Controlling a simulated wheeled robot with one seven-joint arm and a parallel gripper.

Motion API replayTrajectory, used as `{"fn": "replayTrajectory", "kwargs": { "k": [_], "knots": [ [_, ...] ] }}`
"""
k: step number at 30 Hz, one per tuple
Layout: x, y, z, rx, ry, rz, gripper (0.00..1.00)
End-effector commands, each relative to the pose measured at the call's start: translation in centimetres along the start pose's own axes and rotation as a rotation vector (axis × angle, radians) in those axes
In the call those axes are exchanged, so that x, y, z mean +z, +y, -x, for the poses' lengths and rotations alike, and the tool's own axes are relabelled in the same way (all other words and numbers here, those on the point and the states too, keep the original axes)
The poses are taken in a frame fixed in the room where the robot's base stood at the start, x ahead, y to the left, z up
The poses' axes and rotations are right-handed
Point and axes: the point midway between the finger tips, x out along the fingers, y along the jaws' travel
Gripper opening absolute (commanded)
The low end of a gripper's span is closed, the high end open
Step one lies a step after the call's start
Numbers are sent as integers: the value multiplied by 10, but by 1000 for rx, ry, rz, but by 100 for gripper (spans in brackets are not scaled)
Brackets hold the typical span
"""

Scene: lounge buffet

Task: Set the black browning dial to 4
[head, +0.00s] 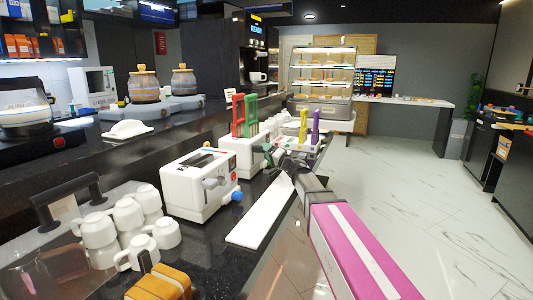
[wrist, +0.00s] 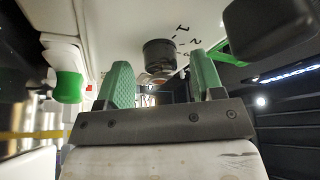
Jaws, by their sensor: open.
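The black browning dial (wrist: 160,54) shows in the wrist view on a white toaster face, with a few dark numerals printed beside it on the right. Its pointer setting cannot be made out. My gripper (wrist: 162,84) is open, its two green-padded fingers apart, with the dial beyond and between their tips. I cannot tell whether they touch it. In the head view my gripper (head: 272,154) is beside the farther white toaster (head: 238,157), and the dial is hidden there.
A nearer white toaster (head: 198,188) with a blue knob (head: 238,196) stands left of my arm. White cups (head: 128,213) are stacked at the front left. A green knob (wrist: 68,87) shows left in the wrist view. Open tiled floor (head: 420,190) lies to the right.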

Motion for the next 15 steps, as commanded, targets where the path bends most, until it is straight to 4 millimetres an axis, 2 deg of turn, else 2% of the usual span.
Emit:
{"fn": "replayTrajectory", "kwargs": {
  "k": [10,11,15],
  "knots": [
    [0,0,-4,0,0,0,61],
    [0,0,-4,0,0,0,58],
    [0,0,-4,0,0,0,12]
  ]
}}
